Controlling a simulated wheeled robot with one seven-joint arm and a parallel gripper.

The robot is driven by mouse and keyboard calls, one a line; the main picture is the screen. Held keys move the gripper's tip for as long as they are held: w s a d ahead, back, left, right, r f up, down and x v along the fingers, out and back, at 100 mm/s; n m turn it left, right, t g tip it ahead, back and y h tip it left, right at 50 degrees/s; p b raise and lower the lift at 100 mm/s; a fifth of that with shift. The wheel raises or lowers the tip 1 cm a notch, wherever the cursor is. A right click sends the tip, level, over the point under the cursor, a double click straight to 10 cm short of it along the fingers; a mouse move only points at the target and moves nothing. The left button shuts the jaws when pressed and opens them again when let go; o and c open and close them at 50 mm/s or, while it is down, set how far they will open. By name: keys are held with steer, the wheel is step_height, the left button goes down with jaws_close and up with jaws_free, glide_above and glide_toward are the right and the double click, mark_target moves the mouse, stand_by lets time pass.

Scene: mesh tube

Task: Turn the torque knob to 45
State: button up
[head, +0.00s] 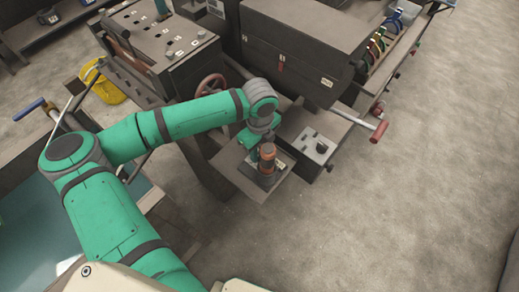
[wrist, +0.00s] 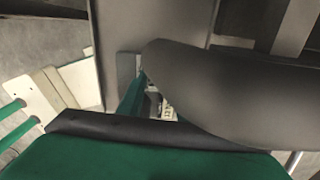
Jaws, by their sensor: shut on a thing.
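My gripper (head: 266,170) points down over a small dark shelf (head: 240,168) in the head view, with an orange-brown cylindrical part above its tips. It is shut on what appears to be the torque knob, which the gripper itself hides. A pale plate edge with a label (head: 281,164) shows beside the fingers. In the wrist view a small label with dark marks (wrist: 168,110) shows through a narrow gap between dark and green parts. The knob's pointer and the 45 mark cannot be read in either view.
Right of the gripper, a pale plate (head: 308,139) carries a black knob (head: 321,147). A large dark cabinet (head: 300,60) stands behind. A red handwheel (head: 211,86) is close to my arm. A red-ended handle (head: 379,130) sticks out to the right. The floor in front is clear.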

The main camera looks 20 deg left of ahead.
mark_target(259, 154)
steer(key=m, duration=0.4)
steer(key=shift+m, duration=2.1)
steer(key=o, duration=1)
step_height(259, 154, up, 11)
steer(key=shift+f, duration=0.1)
